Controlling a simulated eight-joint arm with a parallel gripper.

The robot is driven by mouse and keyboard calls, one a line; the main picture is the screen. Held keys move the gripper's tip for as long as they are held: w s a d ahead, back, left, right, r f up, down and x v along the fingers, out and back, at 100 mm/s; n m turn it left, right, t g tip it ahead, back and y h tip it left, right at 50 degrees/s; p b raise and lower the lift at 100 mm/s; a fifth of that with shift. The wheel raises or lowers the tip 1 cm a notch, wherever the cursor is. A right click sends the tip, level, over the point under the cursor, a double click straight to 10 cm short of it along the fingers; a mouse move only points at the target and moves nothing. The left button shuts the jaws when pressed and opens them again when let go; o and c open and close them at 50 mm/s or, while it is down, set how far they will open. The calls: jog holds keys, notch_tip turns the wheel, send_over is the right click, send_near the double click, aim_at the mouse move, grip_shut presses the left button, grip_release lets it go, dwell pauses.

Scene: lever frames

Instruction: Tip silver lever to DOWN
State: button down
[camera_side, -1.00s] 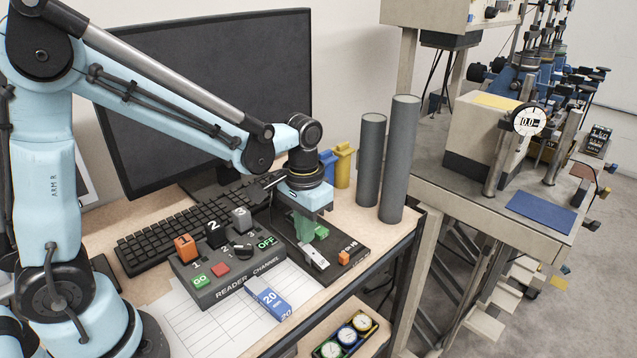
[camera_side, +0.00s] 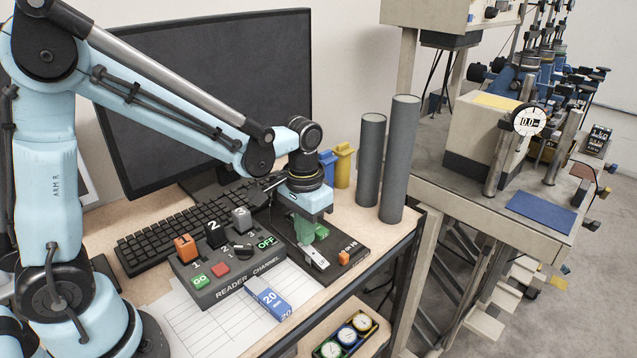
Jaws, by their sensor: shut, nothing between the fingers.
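The silver lever (camera_side: 316,258) sits on a black base plate (camera_side: 362,236) near the right front of the desk. It looks like a short pale bar slanting toward the front. My gripper (camera_side: 304,240) points down just behind and above the lever, its greenish fingers shut and empty. The fingertips overlap the lever's far end in the picture, and I cannot tell whether they touch it. A green block (camera_side: 321,231) on the same plate is partly hidden by my gripper. An orange block (camera_side: 344,257) is at the plate's right, beside small white lettering that is too small to read surely.
A grey reader channel box (camera_side: 222,277) with several coloured blocks stands left of the plate. A blue-and-white block (camera_side: 268,299) lies in front. A keyboard (camera_side: 185,225) and monitor (camera_side: 215,90) are behind. Two grey cylinders (camera_side: 399,160) stand at the back right.

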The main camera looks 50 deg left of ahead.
jog(key=shift+f, duration=0.85)
dwell(0.4)
jog(key=shift+r, duration=3.55)
jog(key=s+a+r+t, duration=0.2)
jog(key=s+r+t, duration=0.1)
jog(key=s+t, duration=0.4)
jog(key=shift+s+a+r, duration=0.2)
jog(key=shift+s+a, duration=0.05)
jog(key=shift+s, duration=0.05)
